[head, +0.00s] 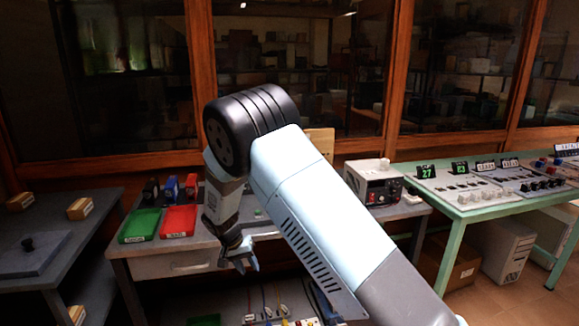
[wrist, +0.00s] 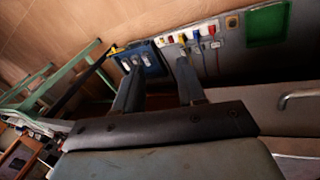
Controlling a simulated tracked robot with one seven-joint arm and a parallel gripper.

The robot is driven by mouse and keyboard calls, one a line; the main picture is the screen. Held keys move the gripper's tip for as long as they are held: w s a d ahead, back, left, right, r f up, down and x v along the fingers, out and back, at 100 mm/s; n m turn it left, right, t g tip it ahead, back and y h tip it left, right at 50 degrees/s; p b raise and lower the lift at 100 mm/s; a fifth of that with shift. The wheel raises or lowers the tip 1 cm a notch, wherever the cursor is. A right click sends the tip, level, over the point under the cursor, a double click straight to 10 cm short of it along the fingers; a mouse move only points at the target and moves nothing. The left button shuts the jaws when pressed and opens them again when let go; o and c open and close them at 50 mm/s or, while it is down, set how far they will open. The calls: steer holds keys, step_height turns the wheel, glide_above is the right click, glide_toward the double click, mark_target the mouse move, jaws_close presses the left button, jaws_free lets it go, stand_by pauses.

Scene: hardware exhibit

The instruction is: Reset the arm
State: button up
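My arm reaches up and forward in the head view, and its forearm bends down to my gripper (head: 239,262). The gripper hangs in front of the grey workbench (head: 190,245), beside its drawer. In the wrist view my gripper (wrist: 160,92) shows two fingers spread well apart with nothing between them. The fingers point toward the lower shelf and the floor.
A green tray (head: 139,226) and a red tray (head: 179,221) lie on the workbench, with a power supply (head: 376,184) at its right. Below are coloured cables and a panel (wrist: 196,38). A green-framed table (head: 475,206) stands right, a dark table (head: 50,235) left.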

steer(key=s+d+r+y, duration=0.2)
steer(key=s+d+r, duration=0.1)
steer(key=d+r, duration=0.95)
steer(key=s+d+r+y, duration=0.1)
steer(key=s+d+r, duration=0.2)
steer(key=d+r, duration=0.95)
steer(key=s+d+r+t+y, duration=0.1)
steer(key=s+d+r, duration=0.2)
steer(key=s+r, duration=0.3)
steer(key=s+d+r+t, duration=0.1)
steer(key=s+d+r, duration=0.3)
steer(key=s+r, duration=0.1)
steer(key=s+d+r+t, duration=0.1)
steer(key=s+d, duration=0.1)
steer(key=s, duration=0.5)
steer(key=s+d+t, duration=0.1)
steer(key=s+d, duration=0.2)
steer(key=s, duration=0.4)
steer(key=shift+r, duration=0.35)
steer(key=shift+s, duration=0.1)
